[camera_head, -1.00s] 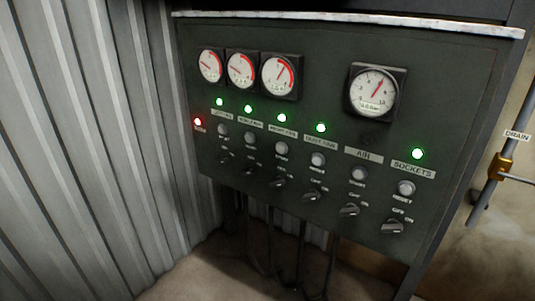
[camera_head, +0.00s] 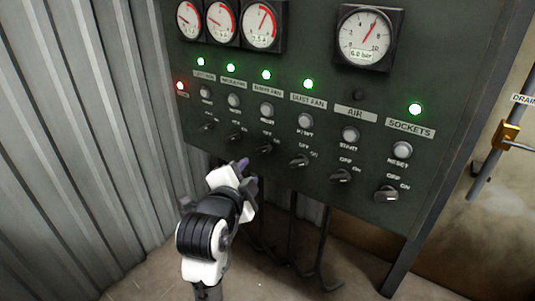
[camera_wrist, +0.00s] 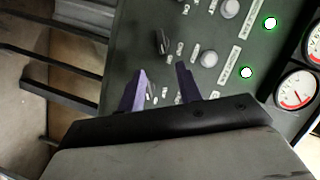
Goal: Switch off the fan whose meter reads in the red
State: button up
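The dark green panel (camera_head: 440,95) carries three small meters with red arcs. The needles of the left meter (camera_head: 189,19) and the second meter (camera_head: 221,22) point left, off the red. The third meter's (camera_head: 263,26) needle points up and right, at the red arc. Below is a row of dark OFF/ON knobs, including the third knob (camera_head: 265,149) and the one under "DUST FAN" (camera_head: 299,160). My gripper (camera_head: 245,172) is just below and left of the third knob. In the wrist view its purple fingers (camera_wrist: 160,78) are apart, with a partly hidden knob (camera_wrist: 150,92) between them.
A larger air gauge (camera_head: 369,38) reads 6.0 bar. Green lamps, one red lamp (camera_head: 181,86) and several grey buttons (camera_head: 305,121) sit above the knobs. Corrugated metal (camera_head: 90,130) stands close on the left. Dark pipes (camera_head: 292,230) run below the panel. A drain pipe (camera_head: 487,175) is at right.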

aim_at(262, 151)
jog(key=p+x, duration=0.1)
jog(key=x, duration=1.2)
jog(key=shift+w+a, duration=0.1)
jog(key=shift+w, duration=0.05)
jog(key=c, duration=0.6)
